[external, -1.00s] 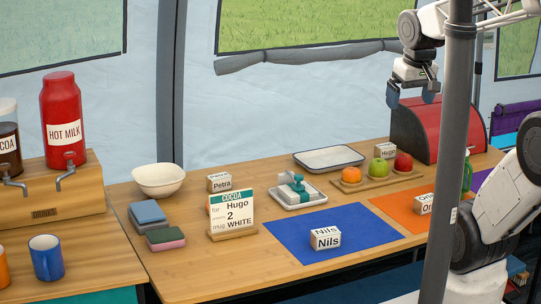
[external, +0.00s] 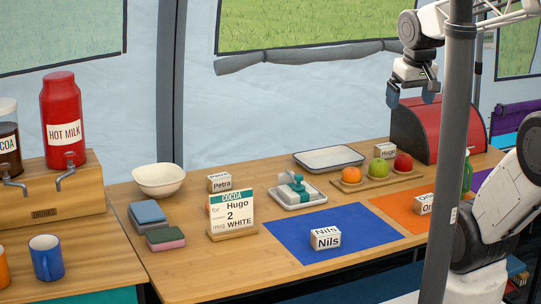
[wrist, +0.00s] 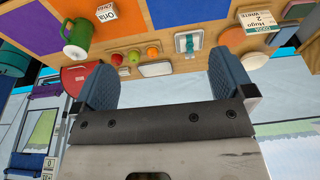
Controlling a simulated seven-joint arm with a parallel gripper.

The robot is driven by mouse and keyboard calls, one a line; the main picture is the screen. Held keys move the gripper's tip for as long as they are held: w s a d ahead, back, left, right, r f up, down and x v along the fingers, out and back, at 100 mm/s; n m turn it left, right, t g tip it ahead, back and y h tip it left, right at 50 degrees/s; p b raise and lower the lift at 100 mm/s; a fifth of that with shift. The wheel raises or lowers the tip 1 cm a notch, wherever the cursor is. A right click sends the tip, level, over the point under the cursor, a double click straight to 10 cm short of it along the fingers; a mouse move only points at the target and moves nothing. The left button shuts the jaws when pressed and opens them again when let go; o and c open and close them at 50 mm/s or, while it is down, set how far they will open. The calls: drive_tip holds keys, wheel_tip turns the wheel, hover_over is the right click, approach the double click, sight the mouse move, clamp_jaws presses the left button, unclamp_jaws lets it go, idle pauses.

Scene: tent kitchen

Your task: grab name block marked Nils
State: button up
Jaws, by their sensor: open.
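The wooden name block marked Nils (external: 326,238) sits on the blue mat (external: 300,247), near the front edge of the table. My gripper (external: 413,94) is open and empty, high above the back right of the table, far from the Nils block. In the wrist view the two blue fingers of my gripper (wrist: 165,85) stand apart with nothing between them. The blue mat (wrist: 185,10) shows at the top of the wrist view, but the Nils block cannot be made out there.
Other name blocks are Petra (external: 219,182), Hugo (external: 385,150) and one partly hidden on the orange mat (external: 400,212). A cocoa order card (external: 232,210) stands left of the blue mat. A fruit board (external: 372,184), soap tray (external: 298,198) and red bread bin (external: 425,130) lie behind.

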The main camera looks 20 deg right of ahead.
drive_tip(key=c, duration=0.5)
drive_tip(key=m+g+y, duration=0.5)
drive_tip(key=m+y, duration=0.3)
drive_tip(key=m, duration=0.1)
hover_over(333, 229)
drive_tip(key=s+d, duration=0.5)
drive_tip(key=d, duration=0.1)
wheel_tip(333, 229, down, 19)
drive_tip(key=w+f+m+t+y, duration=0.1)
drive_tip(key=f+m+y, duration=0.1)
drive_tip(key=f, duration=0.3)
drive_tip(key=w+f+m+t+y, duration=0.1)
drive_tip(key=f+m, duration=0.3)
drive_tip(key=f, duration=0.1)
drive_tip(key=w+a+f+m+t+y, duration=0.1)
drive_tip(key=w+f+m+y, duration=0.1)
drive_tip(key=f, duration=0.3)
drive_tip(key=shift+w+m+y, duration=0.1)
drive_tip(key=shift+m+y, duration=0.2)
drive_tip(key=shift+m, duration=0.4)
drive_tip(key=shift+w+d+f+m+t, duration=0.1)
drive_tip(key=shift+f+m+t, duration=0.3)
drive_tip(key=shift+f+t, duration=0.15)
drive_tip(key=shift+x, duration=1.3)
